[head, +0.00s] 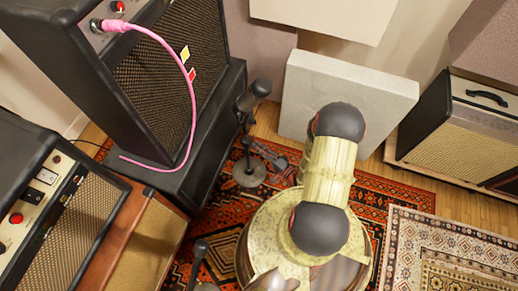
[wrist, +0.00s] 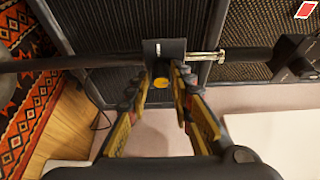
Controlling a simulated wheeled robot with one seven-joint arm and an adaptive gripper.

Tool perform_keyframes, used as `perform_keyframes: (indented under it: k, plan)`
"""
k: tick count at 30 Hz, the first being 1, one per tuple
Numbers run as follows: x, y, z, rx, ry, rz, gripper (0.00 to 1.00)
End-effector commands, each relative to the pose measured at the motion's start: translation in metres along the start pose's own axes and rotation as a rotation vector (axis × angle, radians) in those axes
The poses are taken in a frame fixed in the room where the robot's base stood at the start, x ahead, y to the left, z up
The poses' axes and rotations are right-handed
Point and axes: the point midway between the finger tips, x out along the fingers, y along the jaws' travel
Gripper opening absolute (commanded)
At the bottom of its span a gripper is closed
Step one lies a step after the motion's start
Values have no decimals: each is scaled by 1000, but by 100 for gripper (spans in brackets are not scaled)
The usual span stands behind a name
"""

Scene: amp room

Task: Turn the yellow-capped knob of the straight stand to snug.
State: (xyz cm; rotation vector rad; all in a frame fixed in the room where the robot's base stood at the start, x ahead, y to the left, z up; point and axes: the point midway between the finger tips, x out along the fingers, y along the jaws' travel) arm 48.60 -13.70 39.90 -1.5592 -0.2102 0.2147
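The straight stand (head: 248,130) is a dark upright with a round base on the rug, holding a microphone (head: 257,90). In the wrist view its dark tube (wrist: 85,62) runs across the picture through a black clamp block (wrist: 163,47). The yellow-capped knob (wrist: 160,83) projects from the block towards my gripper. My gripper (wrist: 161,78) has its two fingers on either side of the knob, with what looks like a small gap; contact is unclear. In the head view my gripper (head: 262,152) is beside the stand, partly hidden by my arm. The knob is too small to tell there.
Stacked amplifiers (head: 175,65) stand close behind and left of the stand, with a pink cable (head: 185,75). A second stand (head: 200,250) is at the front. A pale panel (head: 310,95) leans behind my arm. Patterned rugs (head: 415,235) lie right.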

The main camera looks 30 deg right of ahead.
Motion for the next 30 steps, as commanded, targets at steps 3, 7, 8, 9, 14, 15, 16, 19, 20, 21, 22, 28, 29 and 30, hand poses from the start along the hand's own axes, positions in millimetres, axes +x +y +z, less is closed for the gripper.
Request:
perform_keyframes:
  k: [3, 7, 8, 9, 14, 15, 16, 19, 20, 21, 22, 28, 29, 30]
  plan:
    - [0, 0, 0, -1, 0, -1, 31]
    - [0, -1, -1, -1, 1, -2, 37]
    - [0, -1, -1, -1, 1, -2, 37]
    - [0, -1, -1, -1, 1, -2, 37]
    - [0, -1, -1, -1, 1, -2, 37]
    - [0, -1, -1, -1, 1, -2, 37]
    - [-1, -1, -1, -1, 1, -2, 37]
    - [-6, -1, -2, 0, 3, -2, 37]
    - [-8, -1, -2, 0, 4, -1, 37]
    - [-13, -1, -2, 1, 4, -1, 37]
    - [-16, -1, -2, 1, 5, -1, 37]
    - [-46, -1, -3, 0, 7, -2, 37]
    - [-50, -1, -3, 1, 7, -2, 37]
    - [-55, -1, -3, 0, 7, -2, 37]
